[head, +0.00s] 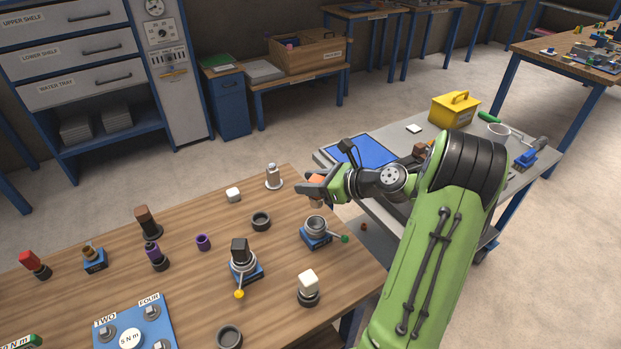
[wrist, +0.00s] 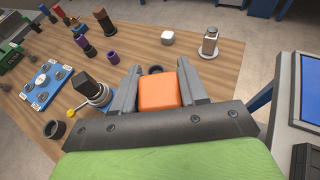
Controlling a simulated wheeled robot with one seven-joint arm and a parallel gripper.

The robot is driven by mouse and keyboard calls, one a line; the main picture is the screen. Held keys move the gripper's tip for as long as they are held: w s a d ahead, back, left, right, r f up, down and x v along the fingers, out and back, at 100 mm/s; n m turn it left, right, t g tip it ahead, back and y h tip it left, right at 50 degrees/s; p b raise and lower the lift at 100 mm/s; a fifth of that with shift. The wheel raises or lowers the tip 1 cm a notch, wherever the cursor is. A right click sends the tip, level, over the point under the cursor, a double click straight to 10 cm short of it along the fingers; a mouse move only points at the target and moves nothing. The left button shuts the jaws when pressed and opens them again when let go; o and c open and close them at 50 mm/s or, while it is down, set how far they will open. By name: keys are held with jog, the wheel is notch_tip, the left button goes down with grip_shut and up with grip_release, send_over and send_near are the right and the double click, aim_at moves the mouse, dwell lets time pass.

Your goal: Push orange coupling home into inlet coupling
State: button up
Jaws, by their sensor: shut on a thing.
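The orange coupling (wrist: 158,90) is a square block between my gripper's two fingers (wrist: 157,82) in the wrist view. In the head view, a part of the orange coupling (head: 317,179) shows beside my gripper (head: 312,190), which is shut on it. A grey round socket (head: 316,225) on a blue base with a green lever, seemingly the inlet coupling, stands below my gripper near the table's right edge. The orange coupling appears above and apart from it. My gripper hides the socket in the wrist view, so alignment cannot be told.
A similar socket with a yellow lever (head: 242,264) holds a dark block to the left. A dark ring (head: 260,221), a white-topped coupling (head: 308,283) and a metal post (head: 273,178) stand nearby. A grey cart (head: 385,232) adjoins the wooden table (head: 190,275).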

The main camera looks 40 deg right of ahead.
aim_at(311, 199)
jog(key=shift+f+b, duration=1.6)
jog(key=shift+f, duration=1.2)
jog(key=shift+r+p, duration=0.1)
jog(key=shift+p, duration=1.4)
jog(key=shift+f+b, duration=0.9)
jog(key=shift+f, duration=1.2)
jog(key=o, duration=1.3)
jog(key=p+v, duration=0.3)
jog(key=v, duration=1.2)
jog(key=shift+s+d, duration=0.15)
jog(key=shift+s, duration=0.15)
